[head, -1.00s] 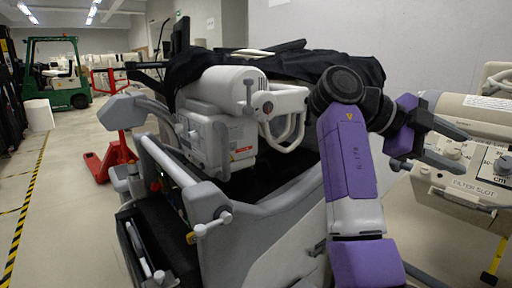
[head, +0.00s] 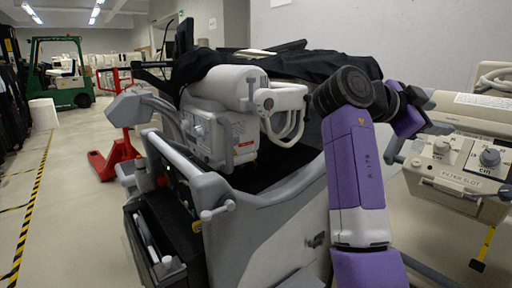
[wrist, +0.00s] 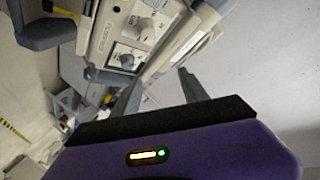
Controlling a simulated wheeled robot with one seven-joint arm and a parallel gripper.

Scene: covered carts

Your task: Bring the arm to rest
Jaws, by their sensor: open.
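My arm rises at the right of the head view, with its purple and white links bent at a dark elbow joint. My gripper (head: 420,138) is at the arm's far end, beyond the elbow, partly hidden by my own links. In the wrist view my gripper (wrist: 160,90) shows two dark fingers spread apart with nothing between them. The fingers point toward a beige machine with knobs (head: 465,155), which also shows in the wrist view (wrist: 140,30). I cannot tell the exact gap to it.
A grey-white cart machine (head: 275,215) with a black cover (head: 300,65) stands close in front, left of my arm. A red pallet jack (head: 115,157) and a green forklift (head: 62,75) are farther left. Open floor (head: 75,180) lies at the left.

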